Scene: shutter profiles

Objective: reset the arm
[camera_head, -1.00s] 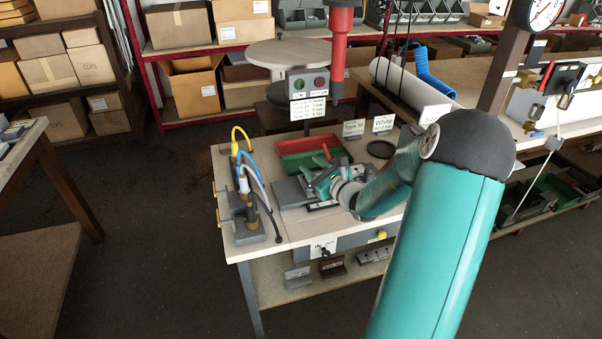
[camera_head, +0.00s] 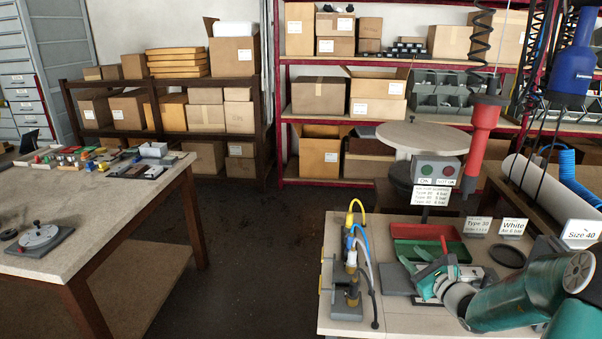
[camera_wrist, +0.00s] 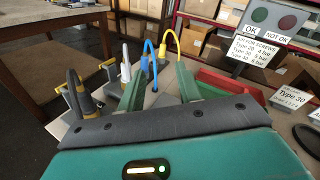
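My arm with green links reaches in from the lower right of the head view. My gripper (camera_head: 432,280) is low over the workbench (camera_head: 400,325), just in front of the red and green trays. In the wrist view the two green fingers of my gripper (camera_wrist: 160,82) stand apart with nothing held between them. Beyond them are the cable fittings with yellow, blue and grey lines (camera_wrist: 147,60).
The cable fittings (camera_head: 352,270) stand left of my gripper. The red tray (camera_head: 425,232), sign cards (camera_head: 513,227) and a button box (camera_head: 438,169) stand behind. A red hanging tool (camera_head: 481,140) is above. Another table (camera_head: 90,215) is at left, with open floor between.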

